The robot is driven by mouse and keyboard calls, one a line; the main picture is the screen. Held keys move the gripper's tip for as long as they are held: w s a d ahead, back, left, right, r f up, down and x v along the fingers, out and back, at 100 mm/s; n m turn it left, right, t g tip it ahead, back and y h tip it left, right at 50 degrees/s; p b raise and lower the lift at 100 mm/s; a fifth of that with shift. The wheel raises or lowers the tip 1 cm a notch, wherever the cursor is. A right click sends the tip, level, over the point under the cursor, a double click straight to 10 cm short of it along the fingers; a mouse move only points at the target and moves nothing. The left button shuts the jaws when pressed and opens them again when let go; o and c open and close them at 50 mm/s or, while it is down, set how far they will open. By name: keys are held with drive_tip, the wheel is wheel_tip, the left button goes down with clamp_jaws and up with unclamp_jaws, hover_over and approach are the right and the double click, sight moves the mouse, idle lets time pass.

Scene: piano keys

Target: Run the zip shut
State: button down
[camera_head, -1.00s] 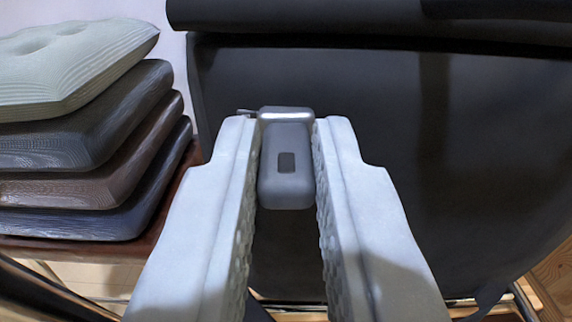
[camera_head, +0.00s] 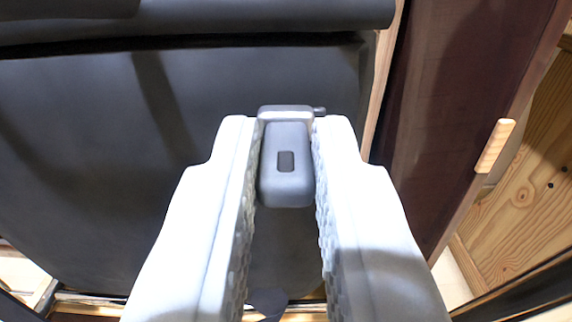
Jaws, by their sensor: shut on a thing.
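A grey zip pull (camera_head: 286,178) with a small dark slot sits between the two pale fingers of my gripper (camera_head: 286,150). The fingers are shut on it. A small slider part shows at its far end, at the fingertips. Behind it is a large dark panel (camera_head: 90,150), with a dark roll-like edge (camera_head: 250,18) along its top. The zip's teeth are too small or too hidden to make out.
To the right stands a dark brown panel (camera_head: 430,120) with a pale wooden handle (camera_head: 495,146). Beyond it is a knotted pine surface (camera_head: 525,190). A light wooden strip runs along the bottom edge.

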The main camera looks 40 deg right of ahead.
drive_tip(key=shift+s+d+f, duration=0.1)
drive_tip(key=shift+s+d, duration=0.05)
drive_tip(key=shift+d, duration=0.05)
drive_tip(key=c, duration=1.4)
unclamp_jaws()
drive_tip(key=shift+d, duration=0.15)
drive_tip(key=v, duration=1.7)
drive_tip(key=shift+s, duration=0.2)
